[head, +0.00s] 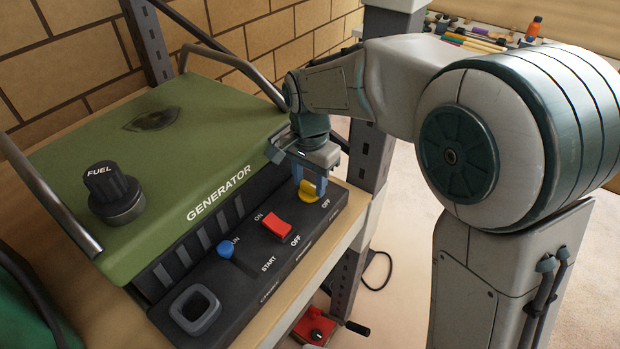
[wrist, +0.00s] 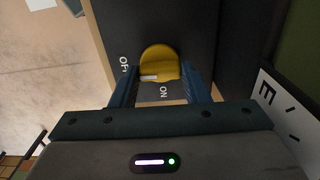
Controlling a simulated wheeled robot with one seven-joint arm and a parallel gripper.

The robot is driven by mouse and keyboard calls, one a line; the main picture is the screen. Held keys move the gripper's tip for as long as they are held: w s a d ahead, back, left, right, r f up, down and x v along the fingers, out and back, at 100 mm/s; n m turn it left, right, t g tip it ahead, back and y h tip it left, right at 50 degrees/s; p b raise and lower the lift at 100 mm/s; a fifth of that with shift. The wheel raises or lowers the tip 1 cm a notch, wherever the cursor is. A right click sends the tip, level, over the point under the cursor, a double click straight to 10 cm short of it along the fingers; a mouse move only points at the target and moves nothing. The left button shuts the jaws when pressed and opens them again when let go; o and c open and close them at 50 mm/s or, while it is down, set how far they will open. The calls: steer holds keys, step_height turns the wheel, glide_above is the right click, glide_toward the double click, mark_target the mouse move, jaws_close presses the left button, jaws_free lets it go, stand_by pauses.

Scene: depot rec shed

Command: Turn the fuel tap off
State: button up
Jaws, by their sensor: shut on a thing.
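The fuel tap is a yellow knob (head: 308,191) at the right end of the generator's dark control panel, with an OFF label beside it. In the wrist view the yellow knob (wrist: 160,62) sits between my fingers, and its pale pointer mark lies near the ON label, with the OFF label up to the left. My gripper (head: 312,185) reaches down onto the knob; in the wrist view my gripper (wrist: 162,85) is shut on it, a blue finger at each side. The green generator (head: 190,150) stands on a wooden shelf.
On the same panel are a red ON/OFF switch (head: 276,228), a blue knob (head: 226,249) and a dark square socket (head: 195,309). A black FUEL cap (head: 112,192) stands on the generator's top. A dark shelf post (head: 370,160) rises close behind my gripper.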

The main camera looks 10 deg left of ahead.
mark_target(310, 184)
steer(key=shift+r, duration=0.1)
steer(key=o, duration=1)
step_height(310, 184, up, 14)
steer(key=shift+f, duration=0.1)
steer(key=s+d+f+n+t, duration=0.1)
steer(key=s+d+f+n, duration=0.15)
steer(key=d, duration=1.25)
steer(key=s+d+f, duration=0.2)
steer(key=s+d, duration=0.2)
steer(key=s+d+f+n+t, duration=0.1)
steer(key=s+d+f, duration=0.2)
steer(key=d, duration=0.1)
steer(key=s+d+f+n+t, duration=0.1)
steer(key=s+d+f, duration=0.2)
steer(key=s+d, duration=0.1)
steer(key=shift+s+f, duration=0.25)
steer(key=shift+s, duration=0.05)
